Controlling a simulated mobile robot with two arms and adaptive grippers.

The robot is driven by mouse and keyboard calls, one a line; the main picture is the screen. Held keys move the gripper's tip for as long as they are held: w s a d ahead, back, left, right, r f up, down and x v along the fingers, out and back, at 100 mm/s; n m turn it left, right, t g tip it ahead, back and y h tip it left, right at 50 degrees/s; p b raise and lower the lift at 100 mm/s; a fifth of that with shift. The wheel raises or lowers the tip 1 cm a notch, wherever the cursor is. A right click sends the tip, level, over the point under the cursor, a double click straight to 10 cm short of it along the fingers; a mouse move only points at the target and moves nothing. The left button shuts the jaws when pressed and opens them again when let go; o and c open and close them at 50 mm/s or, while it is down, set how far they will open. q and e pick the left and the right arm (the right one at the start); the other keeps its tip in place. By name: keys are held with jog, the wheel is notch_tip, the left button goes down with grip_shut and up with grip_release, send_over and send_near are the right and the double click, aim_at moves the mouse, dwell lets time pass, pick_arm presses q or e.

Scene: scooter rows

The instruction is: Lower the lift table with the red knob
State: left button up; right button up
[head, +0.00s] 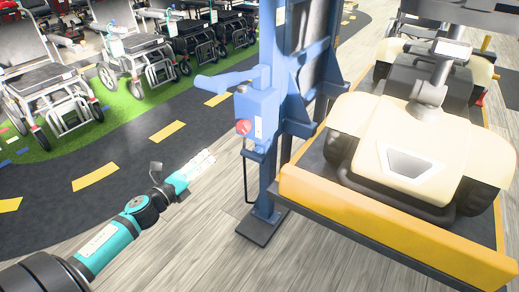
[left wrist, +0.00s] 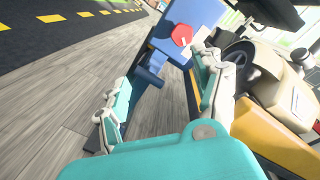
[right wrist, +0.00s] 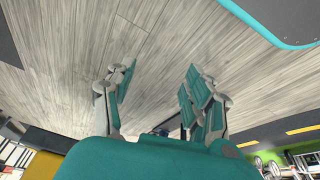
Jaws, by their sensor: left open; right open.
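The red knob (head: 243,127) sits on the side of a blue control box (head: 262,108) on the blue lift column. It also shows in the left wrist view (left wrist: 181,35), beyond the fingers. The lift table (head: 375,222) has a yellow edge and carries a cream scooter (head: 405,150); the table is raised off the floor. My left gripper (head: 207,160) is open and empty, to the left of the knob and a little lower in the picture, apart from it. My right gripper (right wrist: 158,90) is open and empty above the wooden floor; the head view does not show it.
A blue handle (head: 222,82) sticks out left from the control box. The column's foot plate (head: 262,226) stands on the floor. Several wheelchairs (head: 60,95) stand on green carpet at the left. The wooden floor and dark track between are clear.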

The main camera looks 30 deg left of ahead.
pick_arm(q)
notch_tip(320, 180, up, 3)
jog(key=d+m+h, duration=0.1)
jog(key=d+m, duration=0.1)
jog(key=b, duration=0.2)
send_near(242, 129)
jog(key=shift+t, duration=0.3)
jog(key=w, duration=0.8)
jog(key=shift+w+d+f, duration=0.2)
jog(key=shift+w+f, duration=0.05)
jog(key=shift+w, duration=0.15)
jog(key=shift+w+d, duration=0.1)
jog(key=shift+w, duration=0.45)
pick_arm(e)
jog(key=shift+d+r+t, duration=0.15)
jog(key=shift+r+t, duration=0.2)
jog(key=shift+t, duration=0.05)
pick_arm(q)
jog(key=shift+c, duration=0.4)
